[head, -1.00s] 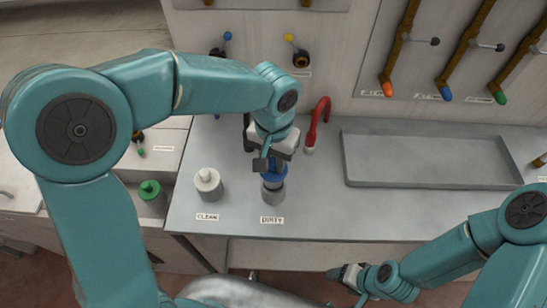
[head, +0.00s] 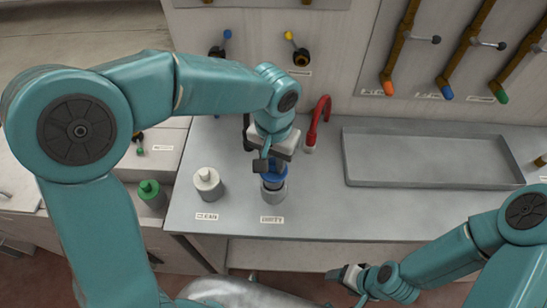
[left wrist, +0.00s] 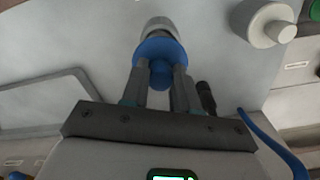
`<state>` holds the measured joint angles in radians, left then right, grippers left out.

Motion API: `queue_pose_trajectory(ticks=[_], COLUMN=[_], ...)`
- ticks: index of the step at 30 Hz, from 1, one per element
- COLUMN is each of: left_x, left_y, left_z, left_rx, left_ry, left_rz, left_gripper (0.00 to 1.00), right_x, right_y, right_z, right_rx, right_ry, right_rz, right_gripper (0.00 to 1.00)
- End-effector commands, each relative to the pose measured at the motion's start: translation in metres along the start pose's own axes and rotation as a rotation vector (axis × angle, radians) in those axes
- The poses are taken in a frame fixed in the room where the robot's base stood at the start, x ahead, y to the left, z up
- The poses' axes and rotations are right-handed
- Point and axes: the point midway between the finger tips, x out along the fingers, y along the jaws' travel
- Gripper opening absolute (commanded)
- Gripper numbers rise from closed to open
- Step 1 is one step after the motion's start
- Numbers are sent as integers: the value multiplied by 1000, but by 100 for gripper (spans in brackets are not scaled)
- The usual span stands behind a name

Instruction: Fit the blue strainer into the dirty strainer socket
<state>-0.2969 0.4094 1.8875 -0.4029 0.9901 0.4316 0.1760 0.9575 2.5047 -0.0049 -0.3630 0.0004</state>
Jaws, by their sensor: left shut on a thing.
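My left gripper (head: 268,165) is shut on the blue strainer (head: 273,179), gripping its upper part. The strainer also shows between the fingers in the left wrist view (left wrist: 158,60). It stands upright at the grey dirty socket (head: 273,193), behind the label "DIRTY". Its lower part meets the socket's mouth; I cannot tell how deep it sits. In the left wrist view the pale socket (left wrist: 160,25) shows beyond the blue flange. My right gripper (head: 346,274) is low in front of the bench, empty, and its jaw opening is unclear.
A white strainer (head: 207,179) stands in the clean socket, left of the dirty one. A red hooked tap (head: 318,122) rises just behind right. A shallow grey tray (head: 430,160) lies on the right. A green-topped container (head: 150,193) stands left of the bench.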

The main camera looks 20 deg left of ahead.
Motion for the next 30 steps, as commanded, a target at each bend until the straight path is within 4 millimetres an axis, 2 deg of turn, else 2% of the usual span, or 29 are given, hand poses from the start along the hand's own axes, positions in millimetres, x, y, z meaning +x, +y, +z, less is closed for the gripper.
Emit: queue_pose_trajectory(ticks=[30], left_x=[27], left_y=[0], left_z=[0], left_rx=[0], left_ry=[0], left_rz=[0], left_gripper=[0], right_x=[21], right_y=[8], right_z=[0], right_rx=[0], right_ry=[0], right_rz=[0], right_gripper=[72])
